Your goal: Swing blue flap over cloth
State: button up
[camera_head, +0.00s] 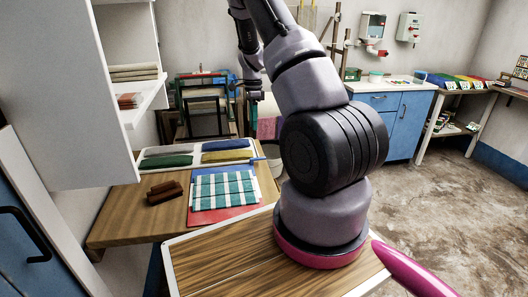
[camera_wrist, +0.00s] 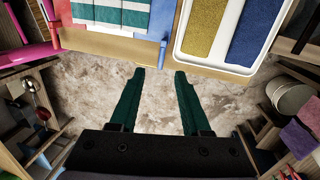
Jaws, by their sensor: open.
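A green-and-white checked cloth (camera_head: 222,188) lies flat on a folding board on the wooden table, with a red panel (camera_head: 226,219) showing along its near side. It also shows at the top of the wrist view (camera_wrist: 108,14). The blue flap (camera_wrist: 158,20) lies flat beside the cloth there, between the cloth and the white tray. In the head view only a narrow blue strip shows behind the cloth. My gripper (camera_wrist: 159,72) is open and empty, its two dark green fingers apart over the floor, short of the table edge. In the head view its fingers are not clear.
The white tray (camera_wrist: 180,55) holds several coloured folded cloths close to the blue flap. Dark brown blocks (camera_head: 164,192) lie left of the checked cloth. A white shelf unit (camera_head: 128,113) overhangs the table's left side. A metal bucket (camera_wrist: 289,97) stands right in the wrist view.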

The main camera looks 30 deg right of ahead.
jog(key=shift+m, duration=0.3)
jog(key=f, duration=0.4)
jog(key=s+f, duration=0.1)
jog(key=f, duration=0.4)
jog(key=d+f, duration=0.1)
jog(key=f, duration=0.3)
jog(key=shift+s+f, duration=0.25)
jog(key=shift+s, duration=0.15)
grip_shut()
jog(key=shift+w+d, duration=0.1)
dwell(0.4)
